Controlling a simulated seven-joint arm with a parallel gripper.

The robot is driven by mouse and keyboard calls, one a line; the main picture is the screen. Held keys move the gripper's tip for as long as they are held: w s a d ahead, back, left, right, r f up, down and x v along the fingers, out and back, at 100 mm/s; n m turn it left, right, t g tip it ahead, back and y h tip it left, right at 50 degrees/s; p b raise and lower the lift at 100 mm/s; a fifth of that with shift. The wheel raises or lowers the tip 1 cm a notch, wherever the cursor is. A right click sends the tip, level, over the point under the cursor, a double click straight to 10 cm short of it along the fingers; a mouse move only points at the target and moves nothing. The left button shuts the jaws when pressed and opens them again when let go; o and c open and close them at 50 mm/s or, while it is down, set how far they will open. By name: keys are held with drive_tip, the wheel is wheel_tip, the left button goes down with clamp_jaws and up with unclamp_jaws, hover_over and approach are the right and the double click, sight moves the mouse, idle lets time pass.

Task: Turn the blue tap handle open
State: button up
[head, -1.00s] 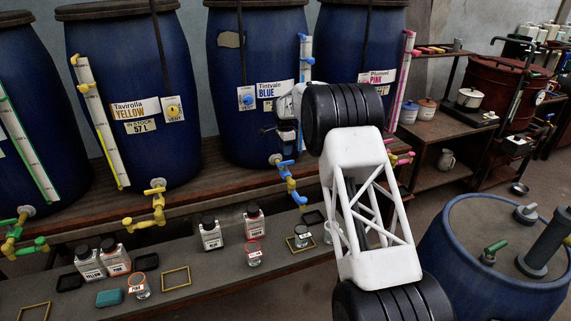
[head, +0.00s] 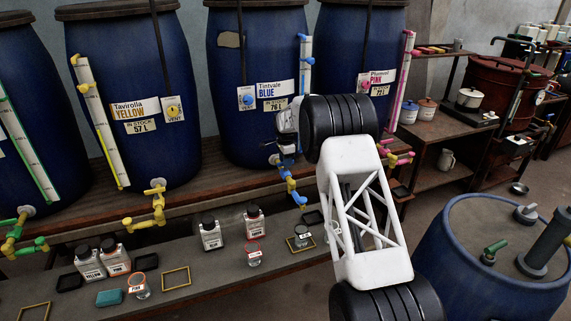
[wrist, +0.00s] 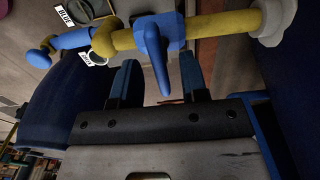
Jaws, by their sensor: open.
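The blue tap handle (wrist: 153,58) shows in the wrist view as a lever on a blue tap body (wrist: 172,28) with olive-yellow pipe either side. In the head view the blue tap (head: 291,193) sits low on the front of the Tintvale Blue vat (head: 258,60). My gripper (wrist: 159,62) is open, one dark-blue finger on each side of the lever in the wrist view. The lever's tip lies in the gap between the fingers, with space on both sides. In the head view my wrist and arm partly cover the tap area.
Neighbouring yellow tap (head: 157,205) and pink tap (head: 400,157) stand to either side. Labelled bottles (head: 210,232) and jars stand on the lower shelf (head: 215,275). A blue drum (head: 490,240) stands at right. A ring and Blue-labelled items lie below the tap in the wrist view.

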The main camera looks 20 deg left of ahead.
drive_tip(key=shift+f, duration=0.7)
clamp_jaws()
